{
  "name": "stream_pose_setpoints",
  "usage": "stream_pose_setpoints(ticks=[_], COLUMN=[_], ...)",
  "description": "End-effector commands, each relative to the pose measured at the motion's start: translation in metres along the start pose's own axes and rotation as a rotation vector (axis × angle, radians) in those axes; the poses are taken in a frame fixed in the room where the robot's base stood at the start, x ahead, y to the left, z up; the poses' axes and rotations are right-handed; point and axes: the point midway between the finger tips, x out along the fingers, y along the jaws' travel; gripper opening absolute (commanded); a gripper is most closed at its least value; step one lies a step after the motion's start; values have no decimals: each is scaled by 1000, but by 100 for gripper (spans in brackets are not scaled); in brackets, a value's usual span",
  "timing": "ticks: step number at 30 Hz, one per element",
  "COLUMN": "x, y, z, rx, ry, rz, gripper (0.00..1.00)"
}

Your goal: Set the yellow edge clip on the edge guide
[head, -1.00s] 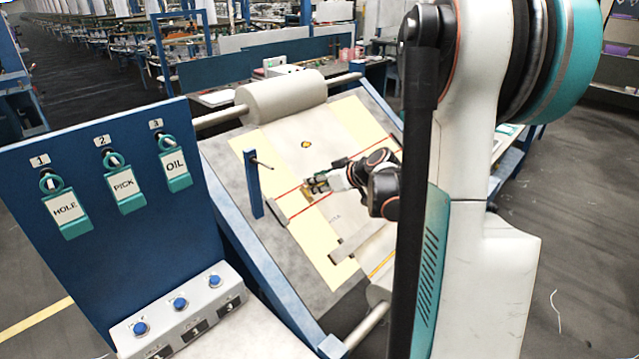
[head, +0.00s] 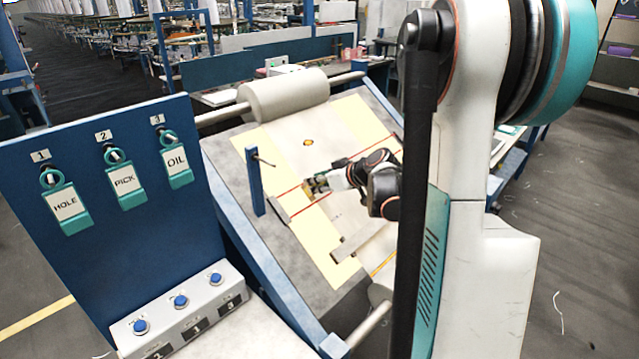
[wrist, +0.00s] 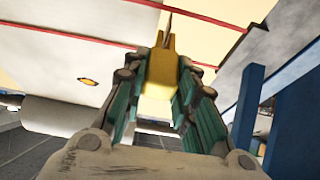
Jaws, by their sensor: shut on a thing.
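The yellow edge clip (wrist: 160,72) is between the teal-padded fingers of my gripper (wrist: 158,85) in the wrist view. My gripper is shut on it. A thin pointed piece stands up from the clip's far end. In the head view my gripper (head: 317,184) is over the sloped fabric bed, beside a red line, and the clip is too small there to make out clearly. A short grey bar (head: 277,209) lies left of it at the red line's end; it may be the edge guide, but I cannot tell for sure.
A blue post (head: 256,182) with a small rod stands left of my gripper. A cloth roll (head: 285,94) lies across the bed's top. A blue panel (head: 100,250) with labelled tags is at left. An orange-yellow mark (head: 308,142) is on the cloth.

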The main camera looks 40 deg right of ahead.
Motion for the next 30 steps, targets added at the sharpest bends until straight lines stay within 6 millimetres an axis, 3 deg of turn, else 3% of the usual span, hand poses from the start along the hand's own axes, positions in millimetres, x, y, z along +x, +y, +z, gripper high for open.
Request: stream_pose_setpoints(ticks=[10, 11, 14, 25, 30], x=[9, 9, 9, 7, -10], y=[0, 0, 0, 0, 1], z=[4, 4, 4, 4, 4], rx=[0, 0, 0, 1, 3], ry=[0, 0, 0, 0, 1], rz=[0, 0, 0, 1, 3], gripper=[0, 28, 49, 49, 49])
